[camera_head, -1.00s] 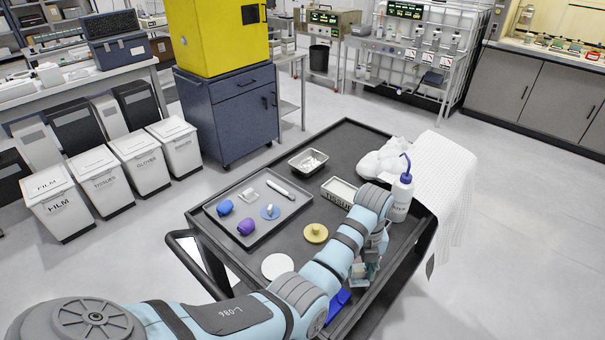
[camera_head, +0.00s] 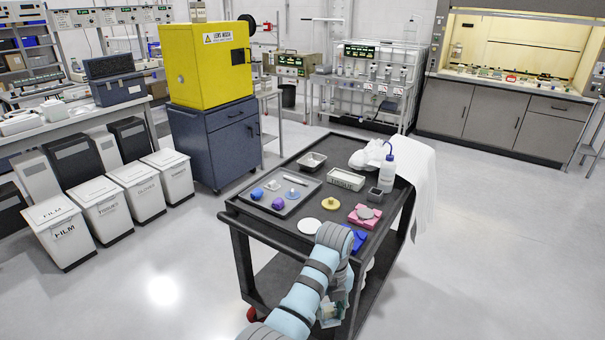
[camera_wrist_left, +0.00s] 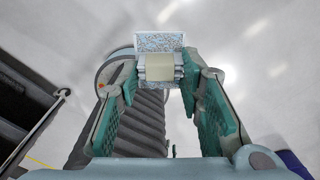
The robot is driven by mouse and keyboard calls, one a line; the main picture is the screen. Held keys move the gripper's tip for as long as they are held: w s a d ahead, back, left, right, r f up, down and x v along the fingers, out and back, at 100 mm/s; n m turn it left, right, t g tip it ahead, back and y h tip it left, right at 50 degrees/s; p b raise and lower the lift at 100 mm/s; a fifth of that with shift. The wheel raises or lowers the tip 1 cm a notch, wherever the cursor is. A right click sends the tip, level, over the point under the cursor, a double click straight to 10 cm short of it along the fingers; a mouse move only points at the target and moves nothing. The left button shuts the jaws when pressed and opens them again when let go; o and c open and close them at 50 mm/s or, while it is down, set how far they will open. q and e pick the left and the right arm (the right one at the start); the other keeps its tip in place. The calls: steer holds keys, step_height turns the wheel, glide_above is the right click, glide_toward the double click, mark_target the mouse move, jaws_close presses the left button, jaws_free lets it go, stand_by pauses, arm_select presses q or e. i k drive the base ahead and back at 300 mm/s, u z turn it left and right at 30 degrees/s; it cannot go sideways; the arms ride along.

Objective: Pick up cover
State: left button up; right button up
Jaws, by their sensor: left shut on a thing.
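My left gripper (camera_head: 331,312) is beside the cart's front edge, low in the head view and partly hidden by my own arm. The left wrist view shows it too (camera_wrist_left: 170,80), with its green fingers shut on a pale speckled piece (camera_wrist_left: 160,66) with a cream band, held at the fingertips over the floor. I cannot tell if this piece is the cover. On the dark cart (camera_head: 262,217) are a pink block (camera_head: 358,219) with a grey disc (camera_head: 365,212) on top, a yellow round piece (camera_head: 328,203) and a white disc (camera_head: 309,226). My right gripper is out of view.
A grey tray (camera_head: 262,207) holds blue and purple pieces. A wash bottle (camera_head: 387,173), a small dark box (camera_head: 375,194), two small containers and a white cloth (camera_head: 418,178) are on the cart. A blue piece (camera_head: 358,238) lies near my arm.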

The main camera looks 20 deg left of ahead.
mark_target(331, 204)
steer(key=u, duration=2.15)
steer(key=i, duration=5.95)
steer(key=z, duration=4.7)
steer(key=i, duration=1.8)
